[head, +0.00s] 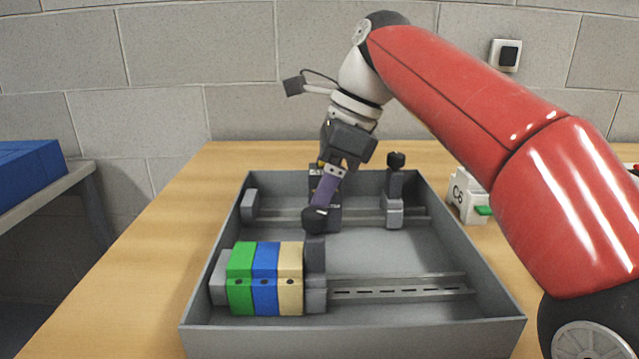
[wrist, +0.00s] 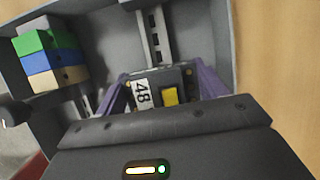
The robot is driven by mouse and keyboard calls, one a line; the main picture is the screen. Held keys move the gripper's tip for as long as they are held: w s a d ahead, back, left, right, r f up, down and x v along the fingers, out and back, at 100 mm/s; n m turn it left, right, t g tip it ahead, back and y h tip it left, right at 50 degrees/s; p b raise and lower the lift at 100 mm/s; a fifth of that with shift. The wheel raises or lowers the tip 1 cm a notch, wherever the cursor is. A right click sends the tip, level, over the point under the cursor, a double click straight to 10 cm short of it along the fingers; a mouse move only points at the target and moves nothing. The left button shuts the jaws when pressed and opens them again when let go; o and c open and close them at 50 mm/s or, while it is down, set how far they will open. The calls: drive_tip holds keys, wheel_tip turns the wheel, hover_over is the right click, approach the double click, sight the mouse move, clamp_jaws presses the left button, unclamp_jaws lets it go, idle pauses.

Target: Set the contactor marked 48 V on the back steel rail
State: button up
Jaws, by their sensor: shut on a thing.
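The contactor (wrist: 143,95) is a dark grey block with a yellow part and a white label reading 48. My gripper (wrist: 160,92) is shut on it, with a purple finger on each side. In the head view my gripper (head: 325,189) points down over the left half of the back rail (head: 362,214), and partly hides the contactor (head: 331,216). In the wrist view the back rail (wrist: 155,35) runs up to the contactor and lines up with it. I cannot tell whether the contactor touches the rail.
The front rail (head: 405,287) carries green, blue and beige blocks (head: 265,278) and a grey stop (head: 315,278) with a black knob. The back rail has a left stop (head: 249,204) and a knobbed stop (head: 394,205) at right. Grey tray walls (head: 352,340) surround both. A C6 block (head: 465,195) stands outside.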

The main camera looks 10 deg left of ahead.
drive_tip(key=o, duration=1.3)
drive_tip(key=p+v, duration=0.2)
drive_tip(key=v, duration=0.4)
drive_tip(key=shift+r+p, duration=0.3)
drive_tip(key=shift+p, duration=0.05)
drive_tip(key=shift+w+d+r, duration=0.1)
drive_tip(key=shift+d+r, duration=0.25)
drive_tip(key=shift+r, duration=0.15)
